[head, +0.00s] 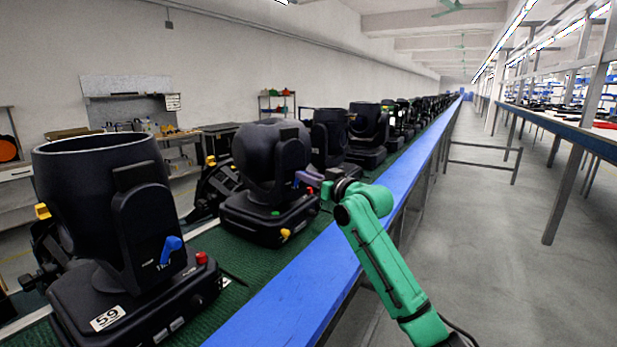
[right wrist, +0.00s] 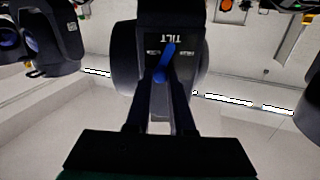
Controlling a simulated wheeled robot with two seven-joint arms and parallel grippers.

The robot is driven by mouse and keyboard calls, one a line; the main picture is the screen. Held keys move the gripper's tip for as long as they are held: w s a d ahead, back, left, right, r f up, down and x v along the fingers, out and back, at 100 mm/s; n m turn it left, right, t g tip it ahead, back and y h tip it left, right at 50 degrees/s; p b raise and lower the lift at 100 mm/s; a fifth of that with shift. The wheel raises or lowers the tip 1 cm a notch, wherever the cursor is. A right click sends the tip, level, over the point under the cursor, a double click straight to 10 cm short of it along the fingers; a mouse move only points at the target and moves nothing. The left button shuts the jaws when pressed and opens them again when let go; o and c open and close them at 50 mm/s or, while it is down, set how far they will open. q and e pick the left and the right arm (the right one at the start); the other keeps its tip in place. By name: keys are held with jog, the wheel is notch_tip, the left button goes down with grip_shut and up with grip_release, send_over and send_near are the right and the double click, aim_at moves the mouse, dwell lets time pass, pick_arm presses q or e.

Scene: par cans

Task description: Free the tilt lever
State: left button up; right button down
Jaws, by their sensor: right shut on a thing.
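My right gripper (head: 327,190) is at the right side of the second black moving-head lamp (head: 270,150), at the height of its tilt lever. The lever (head: 308,178) looks purple-blue in the head view. In the right wrist view the lever (right wrist: 164,66) is blue, slanted, and lies under an upside-down TILT label on the black yoke arm. The two dark fingers of my right gripper (right wrist: 160,92) are shut on the lever's near end; the exact contact is dark. My left gripper is not in view.
A nearer lamp numbered 59 (head: 108,318) stands at the left, with its own blue lever (head: 170,248) and a red knob. More lamps stand in a row along the green belt (head: 240,273). The blue rail (head: 312,285) borders it; open floor (head: 490,260) lies to the right.

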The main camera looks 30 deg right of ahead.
jog(key=n, duration=0.2)
jog(key=a+n+p, duration=0.1)
jog(key=n, duration=0.1)
jog(key=n+p, duration=0.1)
jog(key=n, duration=0.1)
jog(key=shift+s+a+r, duration=0.15)
jog(key=shift+a, duration=0.2)
jog(key=shift+s+a+f+n+p, duration=0.1)
jog(key=shift+a+n+p, duration=0.15)
jog(key=shift+n, duration=0.45)
jog(key=shift+w+a+f+n+p, duration=0.1)
jog(key=shift+a+n+p, duration=0.1)
jog(key=shift+n, duration=0.5)
jog(key=shift+s+a+f+n+p, duration=0.15)
jog(key=shift+n+p, duration=0.1)
jog(key=shift+n, duration=0.45)
jog(key=c, duration=0.8)
grip_release()
jog(key=shift+s, duration=0.1)
